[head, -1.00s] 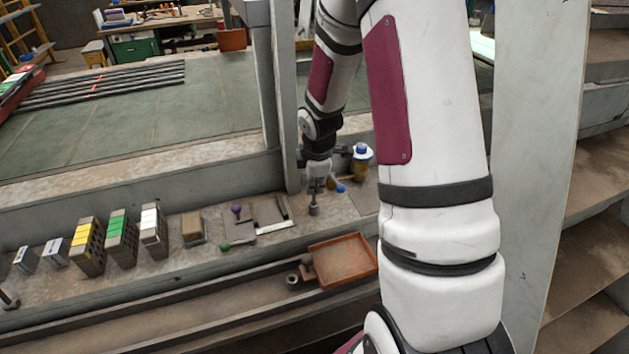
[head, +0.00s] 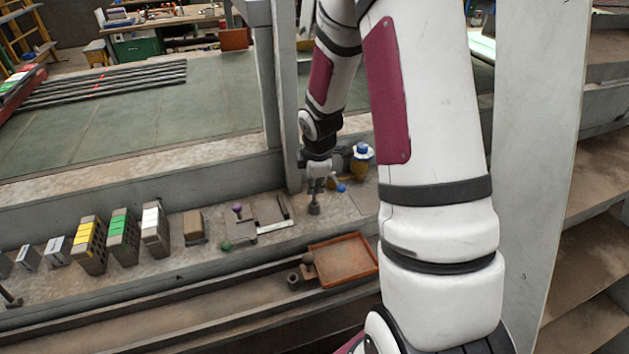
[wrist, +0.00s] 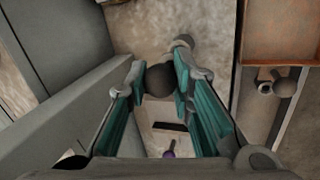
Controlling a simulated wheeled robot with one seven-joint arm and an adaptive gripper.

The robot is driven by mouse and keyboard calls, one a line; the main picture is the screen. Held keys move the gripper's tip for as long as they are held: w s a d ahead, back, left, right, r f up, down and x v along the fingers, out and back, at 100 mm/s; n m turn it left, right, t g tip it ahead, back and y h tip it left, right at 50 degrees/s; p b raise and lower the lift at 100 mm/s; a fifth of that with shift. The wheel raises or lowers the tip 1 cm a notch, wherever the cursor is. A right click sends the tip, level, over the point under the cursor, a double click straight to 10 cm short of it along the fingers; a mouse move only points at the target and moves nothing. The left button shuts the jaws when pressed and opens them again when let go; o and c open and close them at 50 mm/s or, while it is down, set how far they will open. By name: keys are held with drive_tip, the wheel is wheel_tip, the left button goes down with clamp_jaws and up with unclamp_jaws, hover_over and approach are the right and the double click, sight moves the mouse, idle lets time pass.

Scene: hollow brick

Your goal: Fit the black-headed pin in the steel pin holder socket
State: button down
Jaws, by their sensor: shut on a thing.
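My gripper (head: 318,184) is low over the ledge in the head view. In the wrist view its teal-lined fingers (wrist: 159,85) are shut on the dark round head of the black-headed pin (wrist: 159,77). The pin's shank is hidden below the head. A small grey steel post, which looks like the pin holder (head: 314,208), stands right under the gripper in the head view. A grey round part, likely the same holder (wrist: 184,42), shows just past the right fingertip in the wrist view. I cannot tell whether the pin touches the socket.
A purple-headed pin (head: 237,208) and a green-headed pin (head: 225,246) lie to the left, near a flat grey plate (head: 268,210). A blue-headed part (head: 342,188) is close on the right. An orange tray (head: 343,258) sits in front. A grey post (head: 276,90) stands close behind the gripper.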

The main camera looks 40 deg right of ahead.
drive_tip(key=shift+f+b, duration=0.7)
drive_tip(key=shift+f, duration=1.2)
idle(0.4)
drive_tip(key=c, duration=1.3)
unclamp_jaws()
drive_tip(key=v, duration=1.2)
drive_tip(key=s+a+r+m+t, duration=0.1)
drive_tip(key=s+a+r+m, duration=0.25)
drive_tip(key=r, duration=0.35)
drive_tip(key=s+a+r+m, duration=0.3)
drive_tip(key=a+r, duration=0.2)
drive_tip(key=r, duration=0.1)
drive_tip(key=s+a+r+m, duration=0.2)
drive_tip(key=s, duration=0.2)
drive_tip(key=s+a+r+m+t+y, duration=0.1)
drive_tip(key=s+a+r+m, duration=0.1)
drive_tip(key=s+a, duration=0.1)
drive_tip(key=s+a+r+m, duration=0.2)
drive_tip(key=s+a, duration=0.1)
drive_tip(key=s, duration=0.2)
drive_tip(key=shift+r+y, duration=0.25)
drive_tip(key=shift+y, duration=0.05)
